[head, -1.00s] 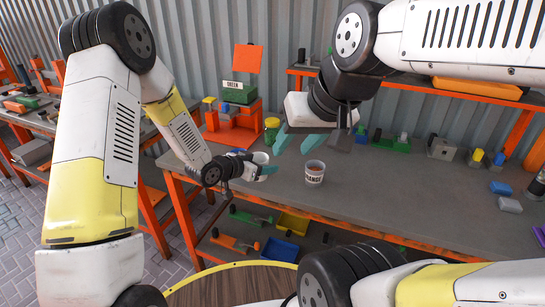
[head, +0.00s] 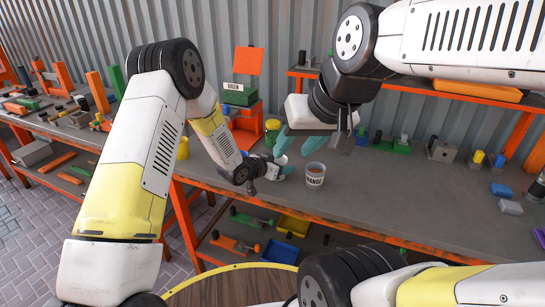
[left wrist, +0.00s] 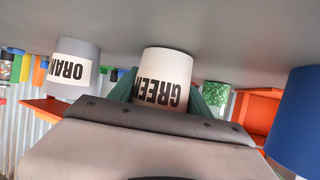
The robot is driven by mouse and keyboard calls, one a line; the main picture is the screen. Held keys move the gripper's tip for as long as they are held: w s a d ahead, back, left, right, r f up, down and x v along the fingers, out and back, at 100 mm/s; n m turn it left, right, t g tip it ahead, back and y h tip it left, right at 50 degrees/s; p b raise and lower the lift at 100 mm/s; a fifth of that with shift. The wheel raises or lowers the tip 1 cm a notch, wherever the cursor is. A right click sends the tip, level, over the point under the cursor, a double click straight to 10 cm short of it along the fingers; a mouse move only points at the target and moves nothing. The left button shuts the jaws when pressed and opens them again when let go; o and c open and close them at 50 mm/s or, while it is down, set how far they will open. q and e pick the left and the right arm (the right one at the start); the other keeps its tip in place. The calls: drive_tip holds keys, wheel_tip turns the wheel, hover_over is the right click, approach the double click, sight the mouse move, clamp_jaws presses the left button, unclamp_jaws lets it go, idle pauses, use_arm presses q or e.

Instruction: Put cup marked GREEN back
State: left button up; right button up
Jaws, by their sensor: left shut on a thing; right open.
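The white cup marked GREEN (left wrist: 165,80) shows upside down in the left wrist view, between the green fingers of my left gripper (left wrist: 165,98), which is shut on it. In the head view my left gripper (head: 277,168) is low at the bench's front part, and the cup (head: 281,160) is mostly hidden by fingers. I cannot tell whether the cup touches the bench. A green box labelled GREEN (head: 238,96) sits on an orange stand (head: 246,128) behind and left of it. My right gripper (head: 300,141) is open and empty above the bench.
A cup marked ORANGE (head: 315,175) stands just right of my left gripper; it also shows in the left wrist view (left wrist: 74,68). The bench front right (head: 420,200) is clear.

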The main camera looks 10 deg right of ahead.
use_arm(q)
drive_tip(key=shift+f, duration=0.15)
drive_tip(key=o, duration=1.4)
drive_tip(key=shift+o, duration=0.2)
